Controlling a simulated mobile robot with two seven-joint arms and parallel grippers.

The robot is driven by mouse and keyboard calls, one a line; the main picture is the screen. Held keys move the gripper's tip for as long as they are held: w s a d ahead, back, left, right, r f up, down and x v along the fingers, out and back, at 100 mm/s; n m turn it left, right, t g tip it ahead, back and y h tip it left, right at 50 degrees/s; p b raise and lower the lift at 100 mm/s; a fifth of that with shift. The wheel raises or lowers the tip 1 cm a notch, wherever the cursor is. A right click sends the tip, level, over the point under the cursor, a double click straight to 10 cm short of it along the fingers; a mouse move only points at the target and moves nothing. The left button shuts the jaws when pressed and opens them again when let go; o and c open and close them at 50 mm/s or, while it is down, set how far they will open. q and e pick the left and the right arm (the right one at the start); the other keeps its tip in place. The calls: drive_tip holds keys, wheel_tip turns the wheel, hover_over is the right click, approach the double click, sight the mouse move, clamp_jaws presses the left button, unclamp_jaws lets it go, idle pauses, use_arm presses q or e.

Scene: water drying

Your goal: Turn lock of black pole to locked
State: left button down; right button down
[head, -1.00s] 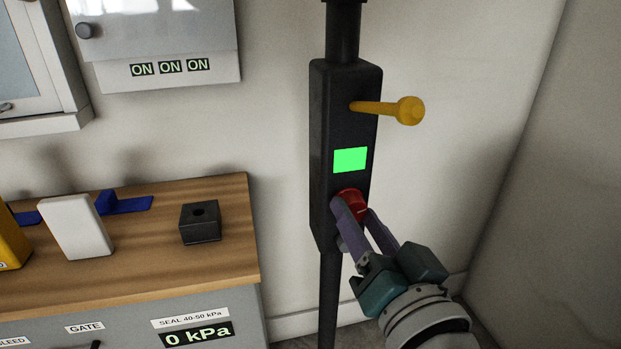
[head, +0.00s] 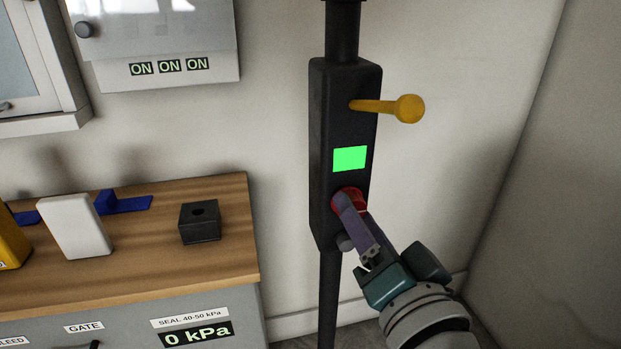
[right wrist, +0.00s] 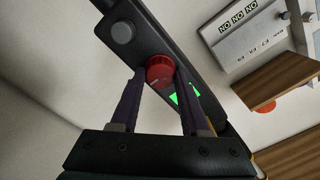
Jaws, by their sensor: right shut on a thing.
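The black pole (head: 343,85) stands upright against the wall, with a wide box-shaped section. A red round knob (head: 338,199) sits on its front face, below a lit green panel (head: 350,158). My right gripper (head: 349,203) is shut on the red knob, partly covering it. In the right wrist view the red knob (right wrist: 160,68) lies between the two purple fingers, with a pale mark on its face. A small grey knob (head: 345,242) is below the red one on the pole. My left gripper is not in view.
A yellow lever (head: 390,108) sticks out of the pole above the green panel. A wooden-topped bench (head: 150,235) at left holds a black block (head: 199,222) and a white block (head: 78,227). A wall cabinet (head: 165,35) hangs at upper left. Space right of the pole is clear.

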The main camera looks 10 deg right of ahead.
drive_tip(key=shift+c, duration=1.9)
unclamp_jaws()
drive_tip(key=shift+s, duration=0.1)
drive_tip(key=s+p, duration=0.1)
drive_tip(key=s, duration=0.8)
drive_tip(key=shift+s+d, duration=0.15)
drive_tip(key=shift+s, duration=0.2)
drive_tip(key=shift+r, duration=0.1)
